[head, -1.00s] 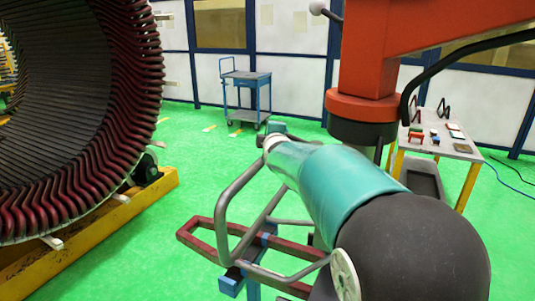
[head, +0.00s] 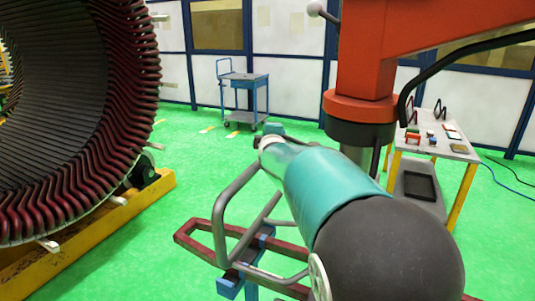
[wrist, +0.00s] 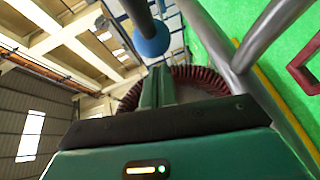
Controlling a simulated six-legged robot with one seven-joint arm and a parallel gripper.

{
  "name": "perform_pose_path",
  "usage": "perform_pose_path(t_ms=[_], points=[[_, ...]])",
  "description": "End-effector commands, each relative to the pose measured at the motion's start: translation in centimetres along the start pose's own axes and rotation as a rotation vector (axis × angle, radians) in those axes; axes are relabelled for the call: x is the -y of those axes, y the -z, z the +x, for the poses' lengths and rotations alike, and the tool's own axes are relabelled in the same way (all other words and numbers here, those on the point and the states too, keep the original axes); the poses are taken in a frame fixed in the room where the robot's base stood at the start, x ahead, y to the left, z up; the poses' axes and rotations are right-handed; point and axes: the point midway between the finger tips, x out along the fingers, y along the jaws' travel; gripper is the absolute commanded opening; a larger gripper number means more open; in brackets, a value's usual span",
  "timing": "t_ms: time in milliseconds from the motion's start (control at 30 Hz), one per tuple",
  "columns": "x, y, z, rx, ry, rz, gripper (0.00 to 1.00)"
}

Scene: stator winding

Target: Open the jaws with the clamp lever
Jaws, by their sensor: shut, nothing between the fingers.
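My gripper (wrist: 157,74) shows in the wrist view with its two green fingers together and nothing between them. A blue ball knob on a dark rod (wrist: 151,38), which looks like the clamp lever, is just past the fingertips. I cannot tell whether they touch. In the head view my teal arm reaches over a grey tubular frame (head: 226,215), and the arm hides much of what lies behind it. Blue clamp blocks (head: 229,288), likely the jaws, sit at a dark red coil loop (head: 200,243). Whether the jaws are open is not clear.
A large stator (head: 110,130) on a yellow base (head: 85,235) stands at left. Green floor is free between.

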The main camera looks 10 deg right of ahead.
Motion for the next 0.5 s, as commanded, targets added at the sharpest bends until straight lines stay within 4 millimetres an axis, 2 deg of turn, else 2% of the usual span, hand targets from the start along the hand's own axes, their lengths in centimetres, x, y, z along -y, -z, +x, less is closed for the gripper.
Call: perform_pose_path(t_ms=[167,500], points=[[-0.1,0.1,-2.2,-0.003,-0.002,0.002,0.0],[-0.1,0.0,-8.3,-0.003,-0.001,0.005,0.0]])
